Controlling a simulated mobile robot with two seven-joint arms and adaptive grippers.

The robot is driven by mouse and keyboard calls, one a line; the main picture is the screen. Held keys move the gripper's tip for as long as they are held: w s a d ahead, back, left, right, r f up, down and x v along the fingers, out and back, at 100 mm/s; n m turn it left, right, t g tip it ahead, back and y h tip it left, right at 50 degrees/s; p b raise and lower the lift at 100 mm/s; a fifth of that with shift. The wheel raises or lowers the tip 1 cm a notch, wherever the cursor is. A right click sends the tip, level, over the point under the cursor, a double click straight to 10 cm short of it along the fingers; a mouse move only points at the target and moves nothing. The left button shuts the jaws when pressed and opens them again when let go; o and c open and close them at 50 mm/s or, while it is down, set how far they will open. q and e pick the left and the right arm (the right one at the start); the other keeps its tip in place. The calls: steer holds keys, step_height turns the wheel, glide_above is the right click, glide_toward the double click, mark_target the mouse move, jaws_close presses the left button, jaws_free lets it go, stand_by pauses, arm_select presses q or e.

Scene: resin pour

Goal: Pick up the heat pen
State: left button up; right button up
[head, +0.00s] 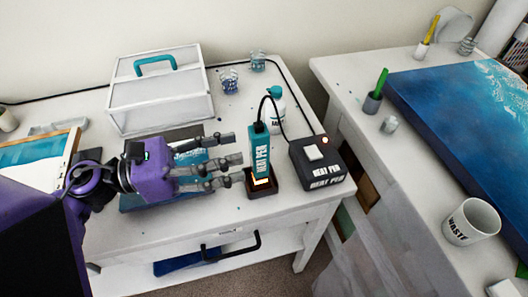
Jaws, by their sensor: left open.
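The heat pen (261,155) is a teal, upright tool with its name on the side. It stands in a small dark holder (262,190) with an orange glow at its lower end. A black cord runs from its top to a dark heat pen base unit (317,165) with a white switch and a lit orange-red light. My left gripper (238,170) is open, its fingers pointing right, just left of the pen. I cannot tell whether a fingertip touches the pen or holder. My right gripper is not in view.
A white box with a teal handle (160,95) stands behind my left gripper. A white and teal bottle (275,108) stands close behind the pen. Small glass cups (229,82) are at the back. A second table at right holds a blue painting (450,105) and a waste cup (470,222).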

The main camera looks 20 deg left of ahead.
mark_target(250, 144)
arm_select(q)
steer(key=d, duration=0.1)
steer(key=w+d+r+p, duration=0.1)
steer(key=shift+w+d+r, duration=0.15)
steer(key=shift+d+r, duration=0.1)
steer(key=shift+d, duration=0.1)
steer(key=p+x, duration=0.1)
steer(key=x, duration=0.2)
steer(key=shift+w+r+p, duration=0.1)
steer(key=shift+w+p, duration=0.15)
steer(key=shift+p, duration=0.05)
steer(key=shift+w+d, duration=0.1)
steer(key=shift+d, duration=0.1)
steer(key=shift+f, duration=0.2)
jaws_close()
